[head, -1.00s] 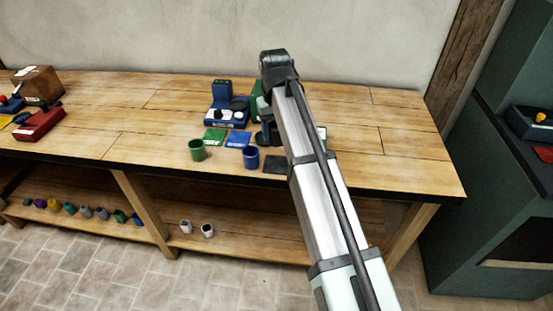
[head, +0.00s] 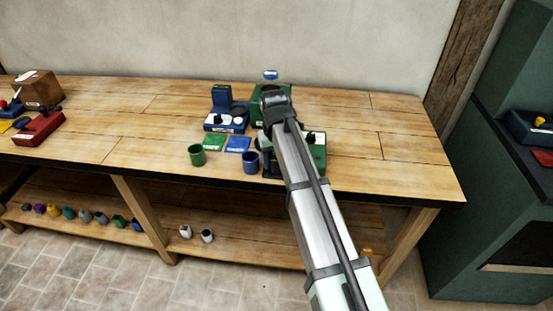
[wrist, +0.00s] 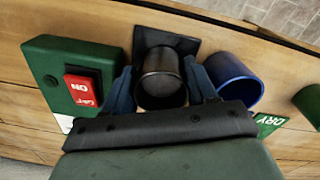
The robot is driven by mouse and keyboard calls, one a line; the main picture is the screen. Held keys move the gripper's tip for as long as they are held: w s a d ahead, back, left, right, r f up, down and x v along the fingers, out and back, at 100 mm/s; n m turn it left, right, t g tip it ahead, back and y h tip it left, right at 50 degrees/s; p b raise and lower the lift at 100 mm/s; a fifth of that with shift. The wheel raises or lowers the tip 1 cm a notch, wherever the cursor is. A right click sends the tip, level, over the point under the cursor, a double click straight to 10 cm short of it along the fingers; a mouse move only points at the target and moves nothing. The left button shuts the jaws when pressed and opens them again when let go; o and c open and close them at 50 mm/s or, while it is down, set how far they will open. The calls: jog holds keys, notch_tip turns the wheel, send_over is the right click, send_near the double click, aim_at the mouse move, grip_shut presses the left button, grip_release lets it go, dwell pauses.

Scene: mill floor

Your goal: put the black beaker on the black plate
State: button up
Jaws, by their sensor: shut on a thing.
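The black beaker (wrist: 163,70) stands between the two fingers of my gripper (wrist: 160,84) in the wrist view, and the fingers are shut on it. The black plate (wrist: 181,44) shows behind and around the beaker's far end. The beaker overlaps the plate in this view; I cannot tell whether it touches it. In the head view my arm hides most of the gripper, beaker and plate, near the table's front edge.
A blue beaker (wrist: 238,80) stands close beside the right finger. A green box with a red ON switch (wrist: 82,86) is close on the left. In the head view a green beaker (head: 197,155) and a blue machine (head: 226,121) stand further left.

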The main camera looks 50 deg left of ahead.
jog(key=shift+f, duration=0.1)
jog(key=o, duration=0.9)
jog(key=shift+o, duration=0.2)
notch_tip(320, 180, up, 12)
jog(key=shift+s, duration=0.15)
